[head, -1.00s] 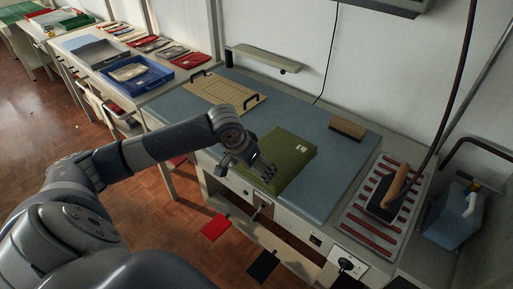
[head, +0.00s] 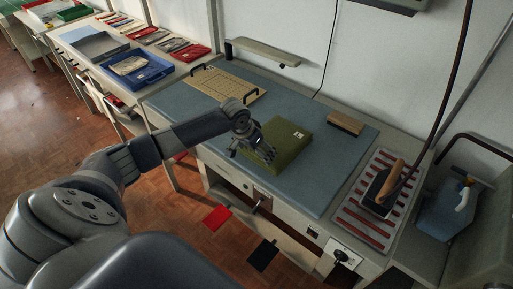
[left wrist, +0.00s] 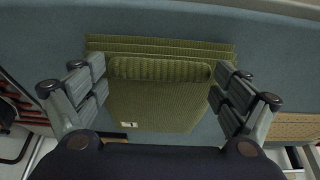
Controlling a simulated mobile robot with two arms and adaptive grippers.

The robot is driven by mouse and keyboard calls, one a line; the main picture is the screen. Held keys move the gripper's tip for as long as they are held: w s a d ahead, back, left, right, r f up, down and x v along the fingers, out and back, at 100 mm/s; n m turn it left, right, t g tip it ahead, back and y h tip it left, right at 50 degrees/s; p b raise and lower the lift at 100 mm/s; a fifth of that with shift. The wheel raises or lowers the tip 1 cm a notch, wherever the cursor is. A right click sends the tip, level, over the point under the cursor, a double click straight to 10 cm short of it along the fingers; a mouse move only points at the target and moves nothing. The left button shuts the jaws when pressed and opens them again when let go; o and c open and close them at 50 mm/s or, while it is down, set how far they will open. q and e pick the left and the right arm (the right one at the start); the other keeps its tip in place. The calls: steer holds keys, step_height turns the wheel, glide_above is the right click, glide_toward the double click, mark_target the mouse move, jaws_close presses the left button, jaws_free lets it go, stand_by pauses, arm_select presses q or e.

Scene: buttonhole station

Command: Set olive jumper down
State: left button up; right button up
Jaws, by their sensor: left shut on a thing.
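The olive jumper (head: 287,143) is a folded green knit block with a small white label. It is over the blue pad (head: 330,165) of the table, near the front edge; I cannot tell whether its underside touches the pad. My left gripper (head: 258,150) is at its left end, shut on it. In the left wrist view the jumper (left wrist: 160,100) fills the space between the two fingers (left wrist: 160,85), its ribbed folded layers facing the camera. The far side of the grip is hidden. My right gripper is not in view.
A beige gridded board with black handles (head: 222,84) lies behind. A brown brush-like block (head: 345,123) is at the back right. An iron (head: 382,186) stands on a red-striped rest (head: 362,212) at right. A blue tray (head: 142,73) is at left. The pad's right part is clear.

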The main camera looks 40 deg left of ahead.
arm_select(q)
steer(key=o, duration=1.3)
steer(key=shift+r, duration=0.1)
steer(key=shift+s+r, duration=0.15)
steer(key=shift+r, duration=0.15)
steer(key=b+v, duration=0.2)
steer(key=v, duration=0.9)
steer(key=shift+r, duration=0.1)
